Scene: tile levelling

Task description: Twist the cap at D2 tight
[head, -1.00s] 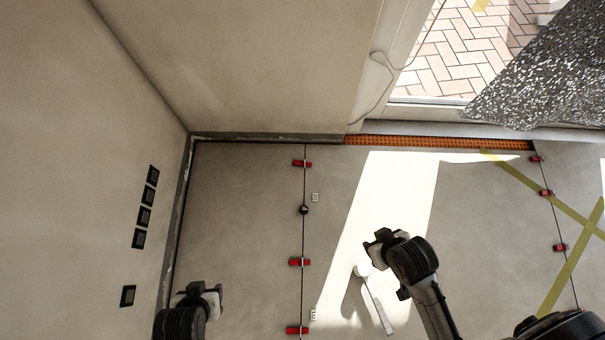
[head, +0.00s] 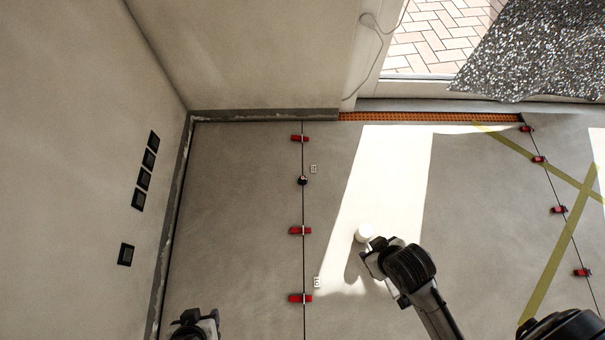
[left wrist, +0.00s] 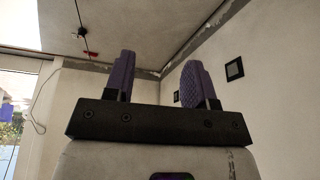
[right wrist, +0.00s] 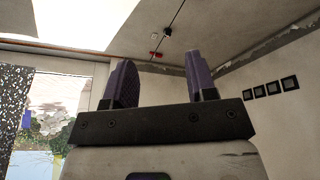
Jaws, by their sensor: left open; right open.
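A small round black cap (head: 302,181) sits on the dark tile joint in the head view, with a small white label (head: 313,168) beside it, too small to read. The cap also shows at the top of the left wrist view (left wrist: 82,31) and of the right wrist view (right wrist: 167,32). My left gripper (head: 212,317) is at the lower left of the head view, open and empty, well away from the cap. My right gripper (head: 367,256) is open and empty, to the lower right of the cap, over the floor.
Red clips (head: 300,230) sit along the same joint, and more (head: 558,210) along the right joint. Yellow tape (head: 545,262) crosses the right floor. A wall with black sockets (head: 126,254) bounds the left.

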